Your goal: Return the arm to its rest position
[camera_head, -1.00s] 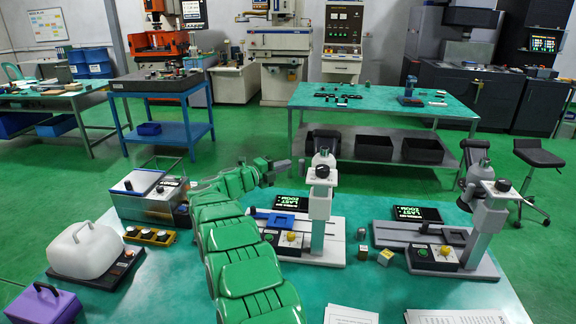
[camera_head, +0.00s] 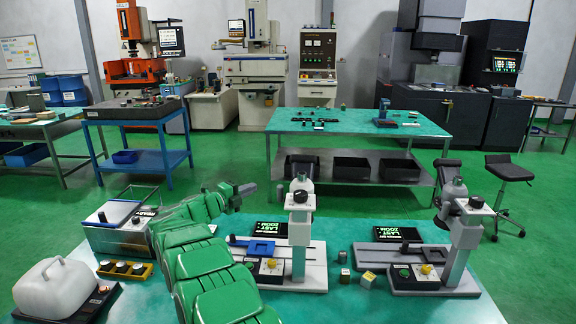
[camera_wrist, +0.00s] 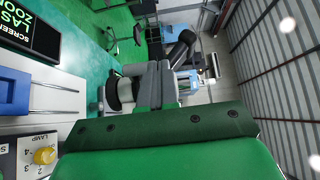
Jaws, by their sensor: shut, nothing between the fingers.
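My green segmented arm reaches forward over the front bench (camera_head: 340,299) in the head view and bends to the right near its end. My gripper (camera_head: 247,188) is a small dark tip at that end, above the bench and left of the first white microscope stand (camera_head: 300,225). In the wrist view my gripper (camera_wrist: 152,66) shows as two grey fingers side by side, shut and empty. A dark and white scope part shows just left of the fingers; I cannot tell whether they touch.
A second grey stand (camera_head: 462,245) is on the right of the bench. A white jug (camera_head: 55,285), a lidded tank (camera_head: 120,232) and a yellow knob strip (camera_head: 125,269) are on the left. Small blocks (camera_head: 368,279) lie between the stands. A stool (camera_head: 510,172) stands behind.

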